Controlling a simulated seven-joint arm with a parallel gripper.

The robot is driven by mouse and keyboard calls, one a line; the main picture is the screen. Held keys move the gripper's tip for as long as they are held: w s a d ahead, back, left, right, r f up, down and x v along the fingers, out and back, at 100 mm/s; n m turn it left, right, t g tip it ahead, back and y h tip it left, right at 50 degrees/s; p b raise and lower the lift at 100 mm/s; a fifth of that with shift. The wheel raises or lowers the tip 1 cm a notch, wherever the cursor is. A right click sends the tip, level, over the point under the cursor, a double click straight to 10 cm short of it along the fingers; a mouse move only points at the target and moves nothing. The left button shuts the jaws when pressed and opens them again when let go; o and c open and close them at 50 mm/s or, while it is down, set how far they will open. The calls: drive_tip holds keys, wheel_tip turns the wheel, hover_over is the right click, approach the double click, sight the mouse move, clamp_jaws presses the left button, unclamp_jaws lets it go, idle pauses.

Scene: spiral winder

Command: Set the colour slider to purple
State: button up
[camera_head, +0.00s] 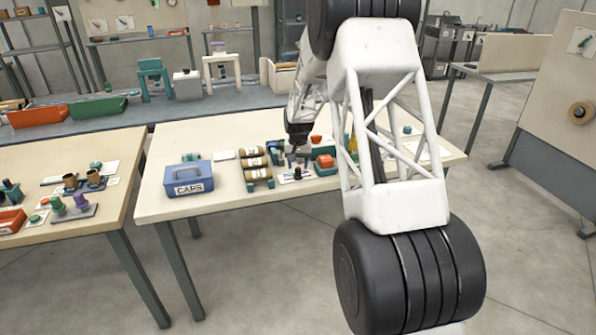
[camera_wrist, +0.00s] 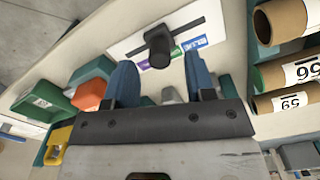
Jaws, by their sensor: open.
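The colour slider is a white plate (camera_wrist: 214,30) with a dark slot and a black knob (camera_wrist: 158,42) near the slot's middle. In the head view my gripper (camera_head: 298,158) is above the slider knob (camera_head: 297,173).
Brown rolls with paper labels (camera_wrist: 288,72) lie to the right in the wrist view. An orange block (camera_wrist: 89,94) and green trays (camera_wrist: 42,101) are to the left. In the head view, a blue CAPS box (camera_head: 188,178) stands on the table's left part.

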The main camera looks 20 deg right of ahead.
sight(298, 168)
drive_tip(key=shift+f, duration=1.6)
clamp_jaws()
